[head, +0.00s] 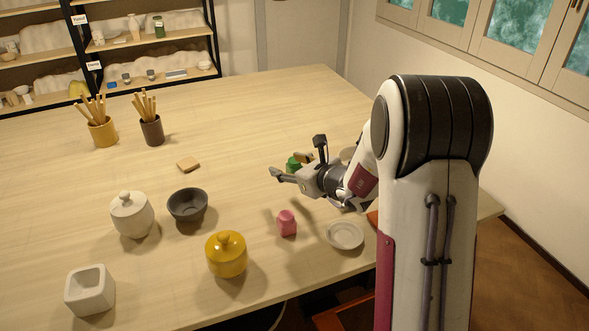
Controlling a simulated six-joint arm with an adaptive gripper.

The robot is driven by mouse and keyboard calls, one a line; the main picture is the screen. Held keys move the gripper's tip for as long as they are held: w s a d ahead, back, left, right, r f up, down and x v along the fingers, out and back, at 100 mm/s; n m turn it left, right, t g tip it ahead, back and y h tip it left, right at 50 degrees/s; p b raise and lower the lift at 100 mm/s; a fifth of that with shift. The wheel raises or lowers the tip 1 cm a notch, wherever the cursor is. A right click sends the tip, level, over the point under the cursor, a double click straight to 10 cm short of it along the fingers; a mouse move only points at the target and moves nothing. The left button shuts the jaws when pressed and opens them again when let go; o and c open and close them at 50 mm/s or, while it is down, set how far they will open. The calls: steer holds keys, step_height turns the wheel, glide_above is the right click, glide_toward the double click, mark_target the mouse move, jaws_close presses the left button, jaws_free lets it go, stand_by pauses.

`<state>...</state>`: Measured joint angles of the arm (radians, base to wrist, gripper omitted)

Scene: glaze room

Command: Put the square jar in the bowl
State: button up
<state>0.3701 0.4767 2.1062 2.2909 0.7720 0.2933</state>
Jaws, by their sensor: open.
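A dark grey bowl (187,206) stands upright on the table, left of centre, and looks empty. A small pink squarish jar (287,223) stands right of centre near the front. A larger white square pot (90,291) with an open top stands at the front left. I cannot tell for sure which of the two is the square jar. My gripper (297,160) is open, with its fingers pointing left, further back than the pink jar and apart from it. A small green object (292,164) shows by the fingers, partly hidden; whether they touch it is unclear.
A white lidded jar (132,215) stands left of the bowl, and a yellow lidded jar (227,256) stands in front. A pale saucer (344,235) is right of the pink jar. Two pots of sticks (102,132) (152,130) and a wooden block (188,164) are further back. The table's back middle is clear.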

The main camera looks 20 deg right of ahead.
mark_target(298, 167)
steer(key=d+f+m, duration=0.1)
steer(key=d, duration=0.1)
steer(key=d+f+m+h, duration=0.1)
steer(key=w+d+f+m+h, duration=0.1)
steer(key=d+f, duration=0.1)
steer(key=shift+w+d+f+m, duration=0.1)
steer(key=shift+d+m, duration=0.2)
steer(key=shift+x, duration=1.25)
steer(key=shift+w, duration=0.1)
steer(key=shift+x, duration=2.5)
steer(key=shift+a+f, duration=0.1)
steer(key=shift+a, duration=0.05)
steer(key=c, duration=1.4)
